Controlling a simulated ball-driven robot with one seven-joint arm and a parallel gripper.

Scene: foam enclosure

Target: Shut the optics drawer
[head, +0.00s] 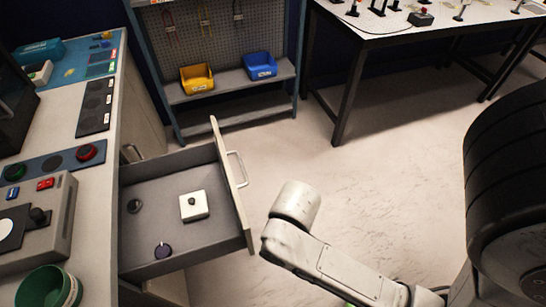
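The optics drawer (165,235) stands pulled out from the grey counter at the left. Its pale front panel (229,190) faces right and carries a bar handle (238,168) on its outer side. Inside lie a white square block with a dark knob (193,205), a dark round piece (163,250) and a small dark ring (134,206). A white link of my arm is in front of the drawer, its rounded end just right of the front panel, with a narrow strip of floor showing between them. My gripper cannot be seen in this view.
The counter (92,150) at the left holds a button panel, a grey device and a green cup (48,287). A pegboard shelf (225,110) with yellow and blue bins stands behind. A white table (400,22) stands at the back right. Floor between is clear.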

